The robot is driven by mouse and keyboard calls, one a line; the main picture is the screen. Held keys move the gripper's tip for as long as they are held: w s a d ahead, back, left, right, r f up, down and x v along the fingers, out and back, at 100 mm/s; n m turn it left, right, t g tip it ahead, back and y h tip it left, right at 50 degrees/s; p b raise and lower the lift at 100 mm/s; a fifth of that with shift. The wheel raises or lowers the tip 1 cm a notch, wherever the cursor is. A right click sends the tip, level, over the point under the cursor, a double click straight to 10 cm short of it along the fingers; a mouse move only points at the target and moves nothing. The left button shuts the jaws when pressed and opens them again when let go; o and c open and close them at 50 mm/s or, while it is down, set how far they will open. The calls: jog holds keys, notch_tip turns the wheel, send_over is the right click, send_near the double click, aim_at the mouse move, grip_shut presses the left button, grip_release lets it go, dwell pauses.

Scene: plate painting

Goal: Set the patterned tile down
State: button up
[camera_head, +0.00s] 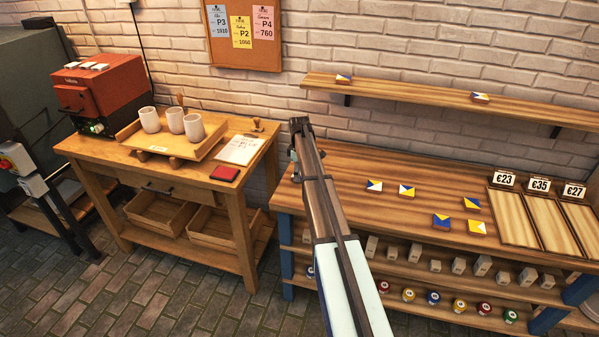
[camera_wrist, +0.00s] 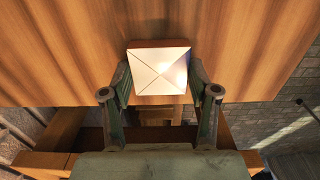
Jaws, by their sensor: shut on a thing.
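In the wrist view, a square tile (camera_wrist: 158,70) with pale triangles meeting at its centre and a brown side edge sits between the two fingers of my gripper (camera_wrist: 160,88). The fingers are shut on its left and right sides. In the head view my gripper (camera_head: 300,127) is near the left end of the wooden bench (camera_head: 345,165), and the held tile is hidden there. I cannot tell the held tile's height above the wood.
Wooden panels with price cards (camera_head: 540,184) stand at the bench's right. A wall shelf (camera_head: 420,92) above holds two tiles. Small blocks and paint pots (camera_head: 433,297) fill the lower shelves. A side table (camera_head: 200,172) at left carries cups on a tray. The bench's left part is bare.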

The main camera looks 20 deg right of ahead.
jog(key=o, duration=1.2)
jog(key=shift+f, duration=0.1)
jog(key=shift+o, duration=0.2)
notch_tip(320, 180, up, 12)
jog(key=b, duration=0.3)
